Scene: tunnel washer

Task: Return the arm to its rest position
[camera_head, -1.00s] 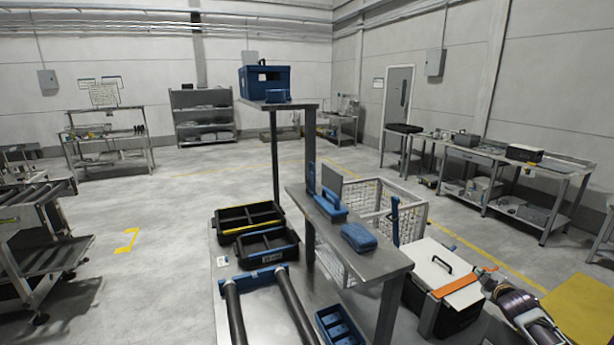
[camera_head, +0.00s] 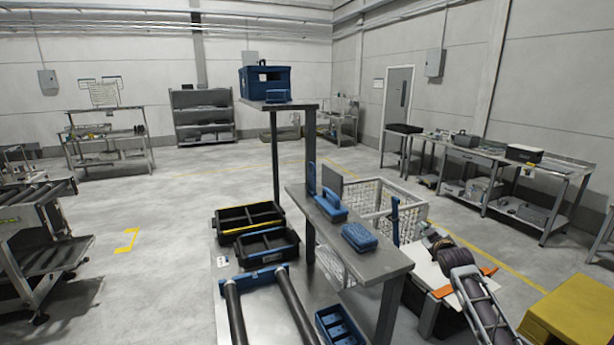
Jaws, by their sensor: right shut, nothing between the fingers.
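My right arm (camera_head: 484,305) comes in from the lower right corner. Its right gripper (camera_head: 432,238) is at the upper left end of the arm, in front of the wire mesh basket's right side. The fingers are small and dark here, and appear shut with nothing held. The arm passes over the black case with the white lid (camera_head: 424,270) and orange strip and hides part of it. I cannot tell whether the arm touches the case. My left gripper is not in view.
A metal stand (camera_head: 370,258) with blue brushes stands left of the arm. A wire mesh basket (camera_head: 370,193) is behind it. A yellow box (camera_head: 572,310) is at the lower right. Black trays (camera_head: 250,222) sit on the left table. Floor in the middle left is clear.

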